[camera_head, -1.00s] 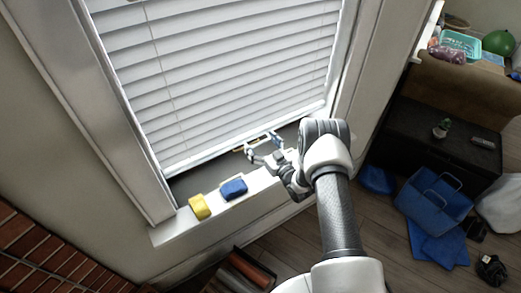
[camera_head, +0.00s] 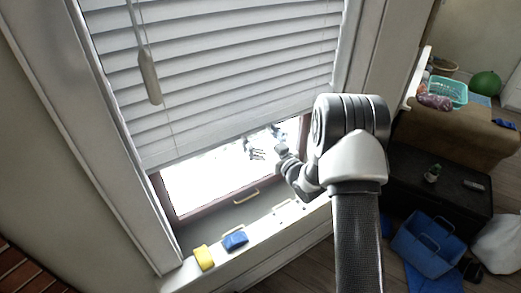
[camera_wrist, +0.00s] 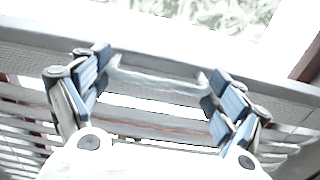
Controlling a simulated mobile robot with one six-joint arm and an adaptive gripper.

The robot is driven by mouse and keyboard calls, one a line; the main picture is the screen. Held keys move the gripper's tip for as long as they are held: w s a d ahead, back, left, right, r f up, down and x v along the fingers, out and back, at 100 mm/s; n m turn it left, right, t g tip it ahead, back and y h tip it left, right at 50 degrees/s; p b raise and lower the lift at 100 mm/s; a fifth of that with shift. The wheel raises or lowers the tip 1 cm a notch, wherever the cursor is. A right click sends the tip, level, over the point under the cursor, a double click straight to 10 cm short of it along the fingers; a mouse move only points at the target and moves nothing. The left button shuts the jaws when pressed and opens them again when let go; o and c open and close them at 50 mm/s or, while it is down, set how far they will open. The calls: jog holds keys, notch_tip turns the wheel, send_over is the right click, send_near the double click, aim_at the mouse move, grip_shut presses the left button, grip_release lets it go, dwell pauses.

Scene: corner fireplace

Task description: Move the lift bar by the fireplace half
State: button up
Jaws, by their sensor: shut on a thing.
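The lift bar is the bottom rail (camera_head: 205,150) of a white slatted blind (camera_head: 230,70) over the window. It hangs slightly tilted, with bright open window below it. In the wrist view the rail is a pale grey band (camera_wrist: 25,38), with a clear handle (camera_wrist: 155,82) spanning between my fingers. My gripper (camera_wrist: 155,80) is shut on this handle, its blue-padded fingers at the handle's two ends. In the head view my gripper (camera_head: 262,150) is at the right part of the rail, partly washed out by glare. My arm reaches in from the lower right.
A yellow block (camera_head: 204,258) and a blue block (camera_head: 235,240) sit on the sill. A brass handle (camera_head: 246,195) is on the window frame. A cord pull (camera_head: 149,75) hangs before the slats. A black chest (camera_head: 440,185) and blue basket (camera_head: 428,245) stand right.

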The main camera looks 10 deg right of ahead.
aim_at(252, 120)
jog(key=shift+d+r+p, duration=0.1)
jog(key=shift+r+p, duration=0.3)
jog(key=shift+r, duration=1.55)
